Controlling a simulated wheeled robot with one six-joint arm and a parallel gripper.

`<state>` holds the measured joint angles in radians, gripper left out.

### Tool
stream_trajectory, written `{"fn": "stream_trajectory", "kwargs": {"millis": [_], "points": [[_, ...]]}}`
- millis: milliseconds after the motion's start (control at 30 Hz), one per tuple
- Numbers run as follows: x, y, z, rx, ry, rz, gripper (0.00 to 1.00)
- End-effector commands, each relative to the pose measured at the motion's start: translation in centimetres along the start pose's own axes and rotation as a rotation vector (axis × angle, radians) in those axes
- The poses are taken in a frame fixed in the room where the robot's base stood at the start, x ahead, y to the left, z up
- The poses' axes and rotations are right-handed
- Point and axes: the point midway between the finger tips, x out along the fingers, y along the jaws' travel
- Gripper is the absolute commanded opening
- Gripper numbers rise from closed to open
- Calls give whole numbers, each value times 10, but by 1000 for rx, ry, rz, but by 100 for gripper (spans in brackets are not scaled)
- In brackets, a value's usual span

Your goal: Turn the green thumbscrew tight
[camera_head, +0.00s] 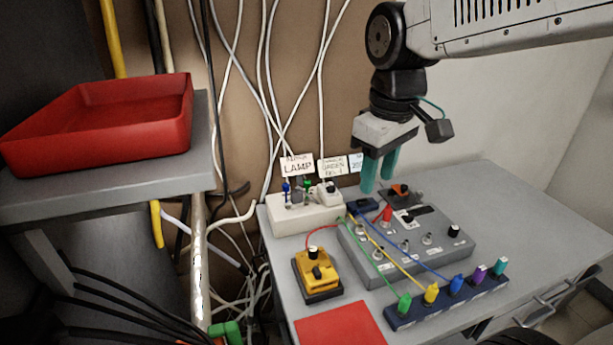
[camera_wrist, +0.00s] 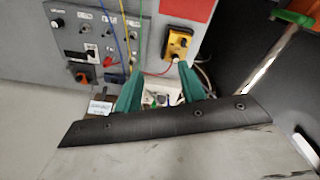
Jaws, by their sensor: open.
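My gripper (camera_head: 378,183) has two green fingers pointing down, apart and empty, above the back of the grey table. Its fingers also show in the wrist view (camera_wrist: 160,68). A small green knob (camera_head: 307,186) stands on the white box (camera_head: 310,217) left of my gripper, beside a blue one (camera_head: 286,191). A green plug-like piece (camera_head: 404,304) stands on the dark blue strip at the front. A green part (camera_head: 227,333) is low at left by a metal pipe. I cannot tell for certain which is the thumbscrew. No green piece is touched by my gripper.
A grey control panel (camera_head: 375,258) with knobs and coloured wires lies below my gripper. A yellow switch box (camera_head: 316,272) and a red mat (camera_head: 340,326) are in front. A red tray (camera_head: 100,125) sits on the left shelf. Cables hang behind. The table's right side is clear.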

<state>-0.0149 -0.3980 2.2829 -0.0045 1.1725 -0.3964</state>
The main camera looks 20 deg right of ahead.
Motion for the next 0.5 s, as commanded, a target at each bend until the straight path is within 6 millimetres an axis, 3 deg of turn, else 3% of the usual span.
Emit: {"fn": "stream_trajectory", "kwargs": {"millis": [33,267,500], "points": [[3,8,-22,-61,-10,-5,41],[27,43,-120,-374,-27,-18,41],[81,72,-211,-684,-41,-37,41]]}}
